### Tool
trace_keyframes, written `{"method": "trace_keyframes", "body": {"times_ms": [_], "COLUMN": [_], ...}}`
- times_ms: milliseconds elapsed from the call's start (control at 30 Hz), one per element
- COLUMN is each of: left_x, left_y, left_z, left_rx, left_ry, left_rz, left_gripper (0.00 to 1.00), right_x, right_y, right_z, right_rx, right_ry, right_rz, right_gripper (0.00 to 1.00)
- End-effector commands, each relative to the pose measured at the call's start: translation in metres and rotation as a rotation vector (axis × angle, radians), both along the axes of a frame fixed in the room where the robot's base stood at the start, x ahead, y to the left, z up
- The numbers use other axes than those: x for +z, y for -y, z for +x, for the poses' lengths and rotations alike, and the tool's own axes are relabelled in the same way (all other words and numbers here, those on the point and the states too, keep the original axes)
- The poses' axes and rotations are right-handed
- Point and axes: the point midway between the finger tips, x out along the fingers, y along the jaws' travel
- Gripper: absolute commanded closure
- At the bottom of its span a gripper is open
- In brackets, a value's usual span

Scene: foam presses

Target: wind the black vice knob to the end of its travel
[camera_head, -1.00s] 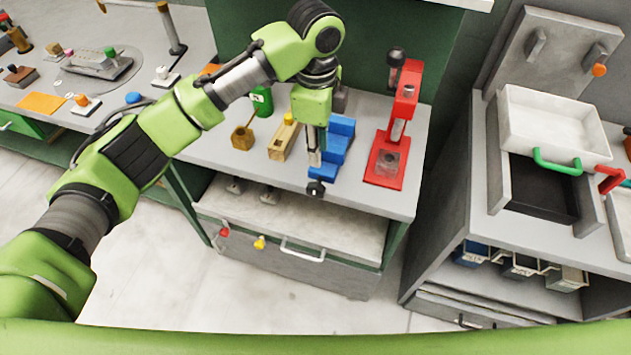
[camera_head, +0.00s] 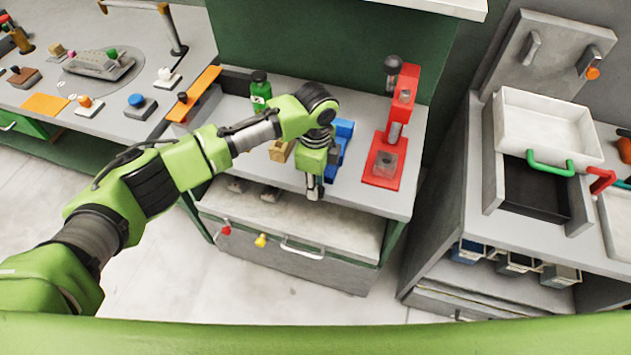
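The blue vice (camera_head: 344,130) stands near the front of the middle bench, partly covered by my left arm. My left gripper (camera_head: 314,192) points down at the bench's front edge, where the vice's front end is. Its fingers look close together, but whether they are shut or around the knob is too small to tell. The black vice knob is hidden behind the gripper. My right gripper is not in view.
A red press (camera_head: 392,130) stands right of the vice. A wooden block (camera_head: 281,151) and a green bottle (camera_head: 260,90) are to the left. A drawer with a pale handle (camera_head: 302,250) lies below. The benchtop right of the red press is clear.

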Motion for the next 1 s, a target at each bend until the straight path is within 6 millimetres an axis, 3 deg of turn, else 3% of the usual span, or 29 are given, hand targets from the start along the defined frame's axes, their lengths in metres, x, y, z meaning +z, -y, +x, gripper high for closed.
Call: {"method": "trace_keyframes", "body": {"times_ms": [267,367,400,733,1000], "left_x": [-0.0024,-0.0022,-0.0022,-0.0012,-0.0012], "left_y": [-0.0001,-0.0001,0.0000,0.0017,0.0070], "left_z": [-0.0001,-0.0001,-0.0001,-0.0006,-0.0025], "left_rx": [0.000,0.000,0.000,-0.001,-0.002], "left_ry": [0.000,0.000,0.000,0.009,0.054], "left_rz": [0.001,0.001,0.001,0.028,0.169], "left_gripper": [0.76,0.97,1.00,1.00,1.00], "right_x": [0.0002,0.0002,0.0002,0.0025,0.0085], "right_y": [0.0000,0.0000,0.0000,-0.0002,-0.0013], "right_z": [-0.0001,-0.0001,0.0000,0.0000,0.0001], "right_rx": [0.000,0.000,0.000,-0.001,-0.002], "right_ry": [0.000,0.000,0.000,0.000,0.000], "right_rz": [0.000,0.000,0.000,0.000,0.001], "right_gripper": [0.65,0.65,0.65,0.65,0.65]}}
